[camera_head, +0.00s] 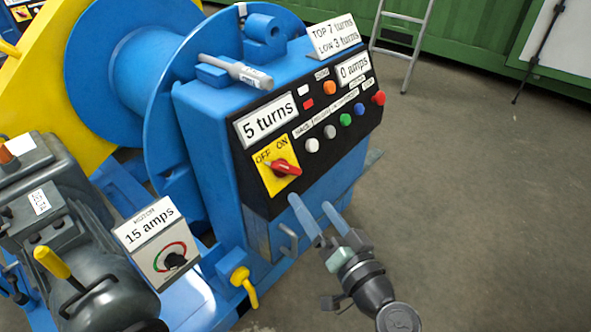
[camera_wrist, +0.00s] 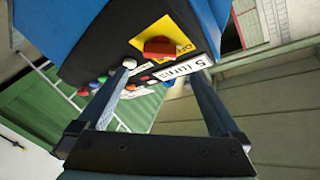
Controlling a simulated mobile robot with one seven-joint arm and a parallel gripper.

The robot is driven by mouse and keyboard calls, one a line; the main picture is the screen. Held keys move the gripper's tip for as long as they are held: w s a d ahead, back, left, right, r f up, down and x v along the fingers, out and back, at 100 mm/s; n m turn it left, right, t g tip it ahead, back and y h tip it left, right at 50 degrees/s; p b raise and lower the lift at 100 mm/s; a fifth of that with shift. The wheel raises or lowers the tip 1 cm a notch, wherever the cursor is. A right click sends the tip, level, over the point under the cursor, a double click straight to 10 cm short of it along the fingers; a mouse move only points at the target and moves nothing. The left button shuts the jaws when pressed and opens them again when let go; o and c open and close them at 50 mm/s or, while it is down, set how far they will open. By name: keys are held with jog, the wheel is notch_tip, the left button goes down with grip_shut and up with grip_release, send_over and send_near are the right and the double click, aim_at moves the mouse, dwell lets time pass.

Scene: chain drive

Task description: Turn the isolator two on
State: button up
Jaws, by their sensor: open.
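A red rotary switch (camera_head: 285,168) sits on a yellow plate (camera_head: 263,180) marked OFF and ON, on the black front panel of the blue machine. Its handle lies roughly sideways, to the right in the head view; I cannot tell which mark it is set to. No label naming it isolator two is legible. My gripper (camera_head: 309,202) is open and empty, below and right of the switch, apart from it. In the wrist view the red switch (camera_wrist: 159,47) shows beyond and above the gap between the fingertips (camera_wrist: 160,73).
The panel (camera_head: 340,148) also holds several coloured buttons and a "5 turns" sign (camera_head: 269,120). A motor box (camera_head: 160,240) with a black dial, a yellow lever (camera_head: 52,262) and a yellow tap-like handle (camera_head: 243,280) are to the left. Open floor (camera_head: 480,200) is at right.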

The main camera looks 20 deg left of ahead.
aim_at(290, 172)
jog(key=b+x, duration=0.1)
jog(key=x, duration=0.9)
jog(key=shift+w+a+b, duration=0.1)
jog(key=shift+b, duration=0.2)
jog(key=c, duration=1.2)
